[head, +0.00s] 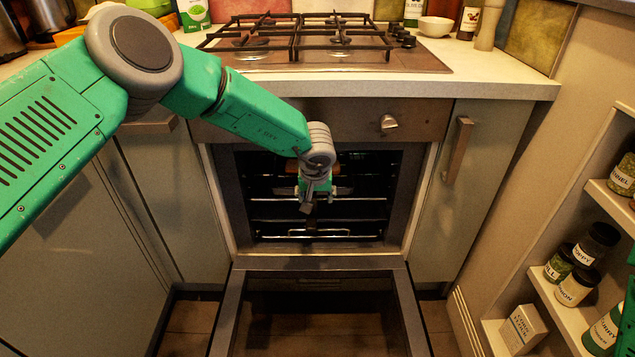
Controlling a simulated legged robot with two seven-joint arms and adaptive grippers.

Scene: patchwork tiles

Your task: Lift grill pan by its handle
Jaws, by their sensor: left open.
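The oven below the hob stands open, with its door (318,310) folded down. Low at the front of the oven, a thin metal bar shaped like a handle (318,233) shows, perhaps that of the grill pan. The pan's body is too dark to make out. My left gripper (308,206) is open in front of the oven mouth, pointing down, above this bar in the picture. I see no contact with it. A small brown patch shows behind my left wrist, unclear. My right gripper is out of view.
The counter with the gas hob (320,45) lies above the oven. A cabinet handle (457,150) sticks out to the right of the oven. Shelves with jars (575,287) and a box (523,328) stand at right.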

